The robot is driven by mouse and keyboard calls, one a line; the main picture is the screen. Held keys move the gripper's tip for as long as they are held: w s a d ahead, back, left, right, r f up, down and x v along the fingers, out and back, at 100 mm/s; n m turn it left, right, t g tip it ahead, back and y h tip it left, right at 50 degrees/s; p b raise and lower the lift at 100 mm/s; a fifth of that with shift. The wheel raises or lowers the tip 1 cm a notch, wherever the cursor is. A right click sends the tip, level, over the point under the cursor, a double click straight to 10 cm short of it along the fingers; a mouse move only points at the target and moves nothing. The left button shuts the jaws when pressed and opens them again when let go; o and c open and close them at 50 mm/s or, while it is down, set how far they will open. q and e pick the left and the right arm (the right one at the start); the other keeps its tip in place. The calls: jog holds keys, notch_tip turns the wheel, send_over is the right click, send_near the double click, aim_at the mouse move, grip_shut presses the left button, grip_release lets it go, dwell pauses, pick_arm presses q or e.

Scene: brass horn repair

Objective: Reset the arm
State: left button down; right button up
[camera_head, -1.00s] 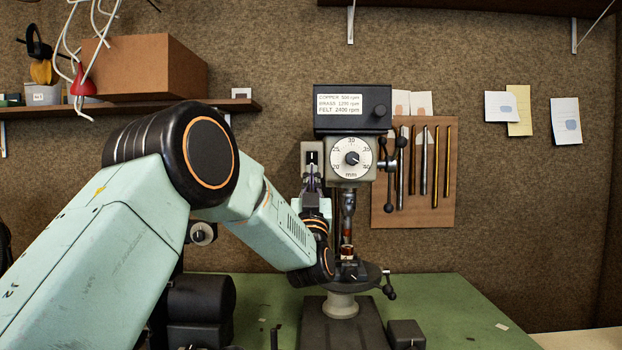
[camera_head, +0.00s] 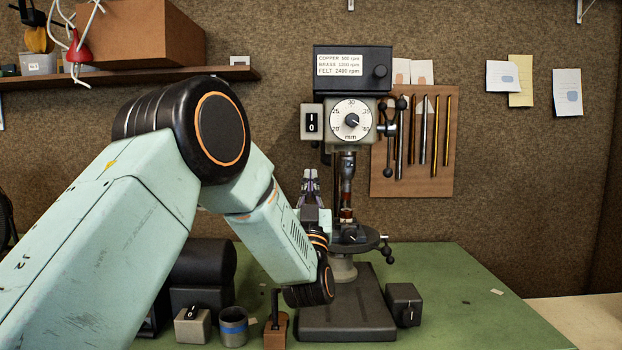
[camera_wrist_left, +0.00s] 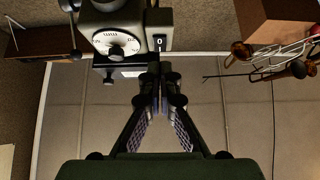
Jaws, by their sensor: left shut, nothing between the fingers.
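My left arm comes in from the left in the head view, and its gripper (camera_head: 311,178) points up just left of the drill press column. The fingers are shut with nothing between them. In the left wrist view the closed fingertips (camera_wrist_left: 154,70) lie in front of the drill press (camera_wrist_left: 120,38), near its switch. The drill press (camera_head: 350,115) has a round dial and a switch box marked I and 0 (camera_head: 311,122). The gripper is below that switch box and apart from it in the head view. My right gripper does not show.
The green bench (camera_head: 440,275) holds a switch box (camera_head: 404,303), a blue-banded cup (camera_head: 233,326) and a small lever block (camera_head: 275,330). A rack of metal rods (camera_head: 414,145) hangs on the wall at right. A shelf with a cardboard box (camera_head: 138,38) is at upper left.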

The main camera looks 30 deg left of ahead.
pick_arm(q)
jog(key=shift+d, duration=0.1)
jog(key=shift+w, duration=0.1)
jog(key=s+d+f+m+g+h+b, duration=0.1)
jog(key=d+f+g+h, duration=0.15)
jog(key=f, duration=0.75)
jog(key=d+f+m+g+h, duration=0.15)
jog(key=f+h, duration=0.25)
jog(key=f, duration=0.5)
jog(key=s+d+f+m+g+h+b, duration=0.1)
jog(key=d+f+g+h, duration=0.25)
jog(key=f, duration=0.65)
jog(key=s+d+f+g+h+b, duration=0.1)
jog(key=s+d+f+g, duration=0.15)
jog(key=s+f, duration=0.45)
jog(key=s+d+f+g+h, duration=0.1)
jog(key=s+d+f+g, duration=0.15)
jog(key=s+f, duration=0.55)
jog(key=s+d+f+m+g+b, duration=0.1)
jog(key=s+f+g+b, duration=0.1)
jog(key=s+f+g, duration=0.3)
jog(key=s+d+f+m+g+h+b, duration=0.1)
jog(key=s+f+g+b, duration=0.2)
jog(key=s+f, duration=1)
jog(key=s+g, duration=0.1)
jog(key=s, duration=0.9)
jog(key=shift+d+f+g, duration=0.25)
jog(key=shift+f+g, duration=0.1)
